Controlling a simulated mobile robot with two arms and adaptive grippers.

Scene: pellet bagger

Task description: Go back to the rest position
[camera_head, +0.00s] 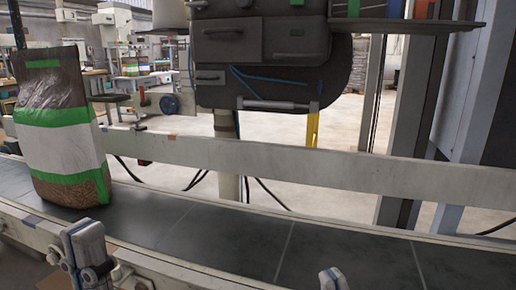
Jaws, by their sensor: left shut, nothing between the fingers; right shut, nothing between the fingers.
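My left gripper (84,245) is at the bottom left, in front of the conveyor's near rail. It is shut and empty. My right gripper (333,279) shows only its tip at the bottom edge, right of centre. It is shut with nothing in it. A filled pellet bag (60,145), white, green and brown, stands upright on the conveyor belt (240,240) at the left. My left gripper is below and in front of the bag and apart from it.
A pale guard rail (300,165) runs along the belt's far side. A dark machine (262,55) hangs above it, with a tray (400,26) at the upper right. Grey posts (440,90) stand at the right. The belt right of the bag is clear.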

